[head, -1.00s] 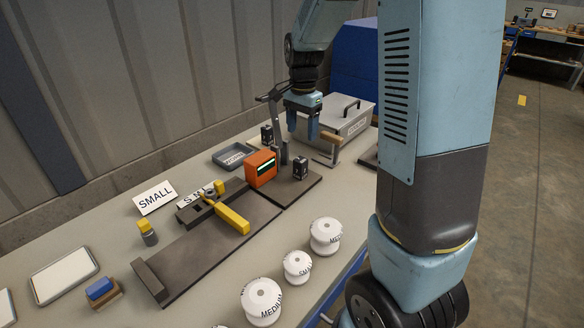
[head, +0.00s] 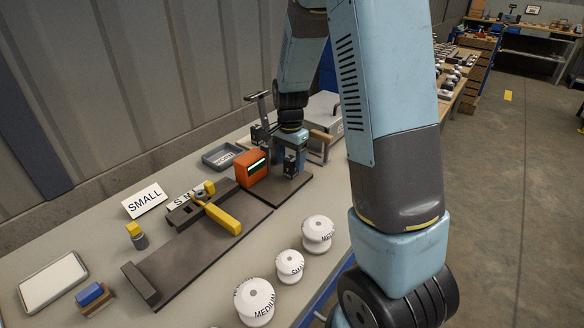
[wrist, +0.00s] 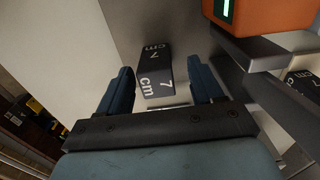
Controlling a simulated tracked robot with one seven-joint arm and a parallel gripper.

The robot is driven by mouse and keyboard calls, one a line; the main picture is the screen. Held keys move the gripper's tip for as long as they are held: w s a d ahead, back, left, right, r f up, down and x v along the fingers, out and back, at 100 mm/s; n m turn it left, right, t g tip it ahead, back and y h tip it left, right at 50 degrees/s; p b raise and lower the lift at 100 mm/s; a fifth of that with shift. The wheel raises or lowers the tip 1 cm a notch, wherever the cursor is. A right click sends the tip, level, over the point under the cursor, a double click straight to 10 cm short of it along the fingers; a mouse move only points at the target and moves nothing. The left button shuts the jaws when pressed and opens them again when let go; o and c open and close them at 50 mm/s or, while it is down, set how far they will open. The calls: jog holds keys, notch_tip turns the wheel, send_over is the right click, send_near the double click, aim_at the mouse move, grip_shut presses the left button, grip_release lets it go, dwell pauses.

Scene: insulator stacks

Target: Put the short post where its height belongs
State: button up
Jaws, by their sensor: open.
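White ribbed insulator posts stand along the front of the table: one marked SMALL (head: 289,264), lower and narrower than its neighbours, between a right one marked MEDIUM (head: 318,232) and a left one marked MEDIUM (head: 257,299). My gripper (head: 291,158) is down at the dark plate beside the orange readout box (head: 252,168), away from these posts. It is open, with a dark block marked 7 cm (wrist: 154,76) between its fingers in the wrist view. Gaps show on both sides of the block. A SMALL sign (head: 146,201) stands at the back left.
A dark measuring bed (head: 190,252) with a yellow-handled lever (head: 222,219) fills the middle. A second dark block (wrist: 303,83) lies beyond a grey bar. A grey tray (head: 222,156), a grey case (head: 325,113) and a white-topped tray (head: 52,282) stand around it.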

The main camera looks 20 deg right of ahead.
jog(key=shift+f, duration=1.45)
grip_shut()
jog(key=shift+r, duration=0.1)
